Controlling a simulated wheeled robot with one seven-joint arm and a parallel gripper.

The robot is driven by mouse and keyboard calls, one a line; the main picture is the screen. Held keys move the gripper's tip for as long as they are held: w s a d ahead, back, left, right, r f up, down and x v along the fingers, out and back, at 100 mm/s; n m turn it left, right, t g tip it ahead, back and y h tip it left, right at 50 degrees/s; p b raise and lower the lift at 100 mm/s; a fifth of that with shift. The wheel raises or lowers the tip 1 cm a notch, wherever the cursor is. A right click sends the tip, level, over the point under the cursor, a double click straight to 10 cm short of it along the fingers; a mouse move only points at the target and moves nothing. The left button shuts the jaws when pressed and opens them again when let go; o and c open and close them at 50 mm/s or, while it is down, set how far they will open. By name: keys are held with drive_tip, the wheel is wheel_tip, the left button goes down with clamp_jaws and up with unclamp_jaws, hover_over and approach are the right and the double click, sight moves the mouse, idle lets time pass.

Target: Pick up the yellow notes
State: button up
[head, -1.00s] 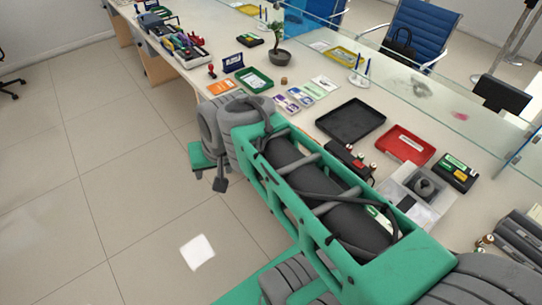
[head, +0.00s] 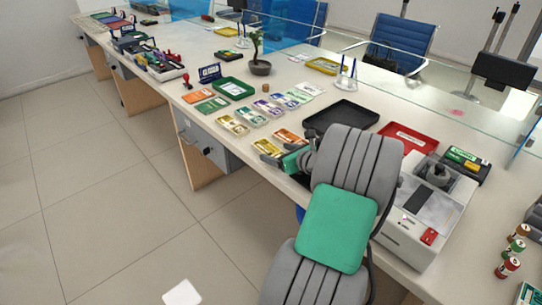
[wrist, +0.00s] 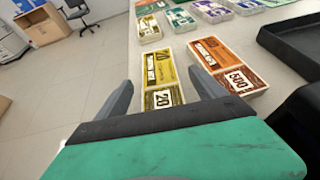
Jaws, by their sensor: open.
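A yellow stack of notes marked 20 (wrist: 160,70) lies flat on the counter in the wrist view, lined up between the fingers of my gripper (wrist: 162,88). It also shows in the head view (head: 264,149), just beyond my gripper (head: 277,158). My gripper is open and empty, and its fingers flank the near end of the stack. I cannot tell how high above the counter they are. A second yellow stack (head: 233,125) lies farther along the counter. It also shows in the wrist view (wrist: 148,29).
An orange stack marked 500 (wrist: 225,68) lies close to the right finger. Green notes (head: 251,116) and purple notes (head: 268,107) lie beyond. A black tray (head: 345,114) and a red tray (head: 410,139) are to the right. A white machine (head: 425,215) stands by my arm.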

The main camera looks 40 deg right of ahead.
sight(271, 152)
drive_tip(key=x, duration=0.2)
drive_tip(key=shift+w+f, duration=0.2)
drive_tip(key=shift+w, duration=0.15)
drive_tip(key=shift+a, duration=0.1)
drive_tip(key=shift+c, duration=0.2)
drive_tip(key=c, duration=1.4)
drive_tip(key=shift+c, duration=0.4)
drive_tip(key=shift+r, duration=0.1)
